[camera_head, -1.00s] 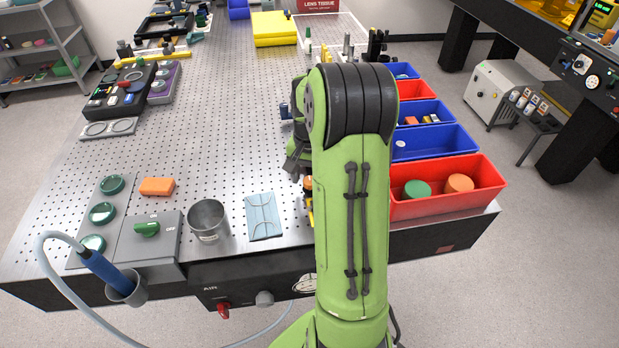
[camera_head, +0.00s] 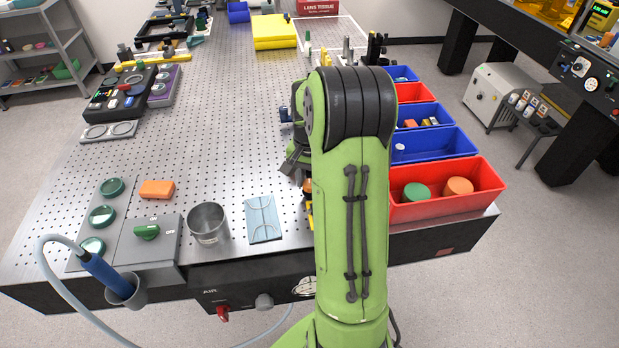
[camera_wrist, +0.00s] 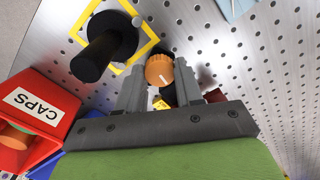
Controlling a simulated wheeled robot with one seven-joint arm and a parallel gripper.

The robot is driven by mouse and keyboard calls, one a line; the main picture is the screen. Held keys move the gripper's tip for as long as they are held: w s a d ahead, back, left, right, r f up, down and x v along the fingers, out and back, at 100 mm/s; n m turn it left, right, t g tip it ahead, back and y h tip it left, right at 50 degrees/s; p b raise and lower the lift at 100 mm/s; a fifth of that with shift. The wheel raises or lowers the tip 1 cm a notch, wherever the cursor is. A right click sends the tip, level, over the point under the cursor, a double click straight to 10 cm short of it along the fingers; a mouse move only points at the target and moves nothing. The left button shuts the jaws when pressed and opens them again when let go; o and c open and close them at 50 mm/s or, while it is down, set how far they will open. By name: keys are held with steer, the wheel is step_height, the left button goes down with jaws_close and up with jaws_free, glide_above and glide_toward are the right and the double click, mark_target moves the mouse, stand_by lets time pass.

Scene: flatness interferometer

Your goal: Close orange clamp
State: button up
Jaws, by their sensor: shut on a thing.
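The orange clamp knob (camera_wrist: 159,74), a round cap with a pale line on its top, shows in the wrist view between my fingertips. My gripper (camera_wrist: 160,66) is shut on it, one finger on each side. The clamp's lower parts are largely hidden by the fingers and palm. In the head view my arm covers most of this spot; only a small orange patch (camera_head: 307,185) shows at the arm's left edge, below my dark gripper (camera_head: 297,160).
A black post (camera_wrist: 95,58) on a yellow-outlined square stands close to the clamp. The red CAPS bin (camera_wrist: 35,110) lies at the left in the wrist view. In the head view, a metal cup (camera_head: 208,223) and blue wipe (camera_head: 263,218) lie left of my arm.

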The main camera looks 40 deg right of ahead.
steer(key=m, duration=0.8)
steer(key=shift+m+p, duration=0.3)
steer(key=shift+p, duration=0.1)
steer(key=m, duration=0.3)
steer(key=shift+r+m, duration=0.1)
steer(key=shift+m, duration=2.1)
steer(key=o, duration=1)
steer(key=shift+o, duration=0.2)
